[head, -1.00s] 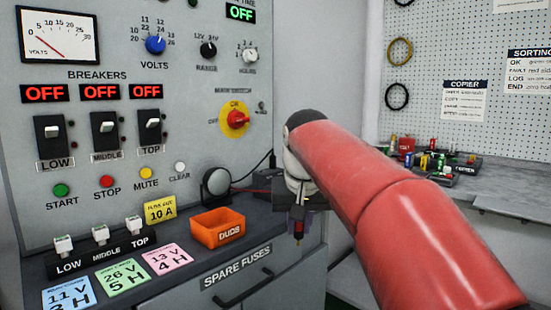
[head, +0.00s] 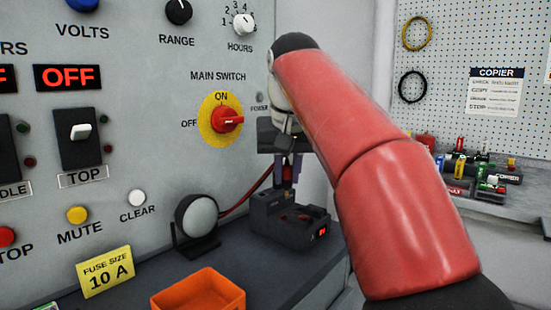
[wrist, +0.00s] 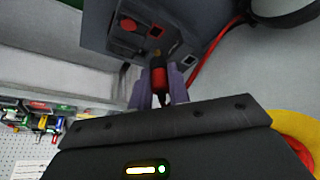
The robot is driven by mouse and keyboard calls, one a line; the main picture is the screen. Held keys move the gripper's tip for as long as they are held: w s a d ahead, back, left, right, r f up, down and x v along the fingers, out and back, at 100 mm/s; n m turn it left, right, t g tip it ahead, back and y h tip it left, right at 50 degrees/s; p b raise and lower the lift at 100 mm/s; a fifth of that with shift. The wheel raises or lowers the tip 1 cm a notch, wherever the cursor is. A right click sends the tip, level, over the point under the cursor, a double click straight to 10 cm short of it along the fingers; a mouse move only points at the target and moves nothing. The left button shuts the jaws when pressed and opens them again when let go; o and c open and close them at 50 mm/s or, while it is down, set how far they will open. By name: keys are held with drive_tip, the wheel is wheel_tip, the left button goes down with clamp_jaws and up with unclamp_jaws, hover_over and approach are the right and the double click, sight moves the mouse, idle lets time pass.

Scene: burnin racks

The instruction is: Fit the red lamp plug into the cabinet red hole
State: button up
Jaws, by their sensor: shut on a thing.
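My gripper (head: 288,165), with purple fingers, is shut on an upright red plug (head: 288,174) with a dark lower part. In the wrist view the plug (wrist: 160,82) points its narrow tip at the holed face of a dark box (wrist: 100,30). In the head view this box (head: 265,226) stands at the right end of the cabinet ledge, directly under the plug. I cannot tell whether the tip is inside a hole. A red round spot (wrist: 128,25) and a square opening (wrist: 187,60) show beside the tip. No label marks a red hole clearly.
A round lamp (head: 201,216) stands left of the box, and a red cable (head: 246,195) runs from behind it towards the box. The orange bin (head: 200,291) is at the front. The red main switch (head: 228,120) is on the panel close to my arm.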

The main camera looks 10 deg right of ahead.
sight(287, 195)
drive_tip(key=shift+w, duration=0.5)
drive_tip(key=shift+s+f, duration=0.15)
drive_tip(key=shift+f, duration=0.55)
wheel_tip(287, 195, down, 2)
drive_tip(key=shift+f+b, duration=0.1)
drive_tip(key=shift+b, duration=1)
drive_tip(key=shift+s, duration=0.15)
drive_tip(key=shift+f+p, duration=0.2)
drive_tip(key=shift+p, duration=0.3)
idle(0.3)
drive_tip(key=shift+f+b, duration=0.6)
drive_tip(key=shift+f, duration=0.7)
idle(1.4)
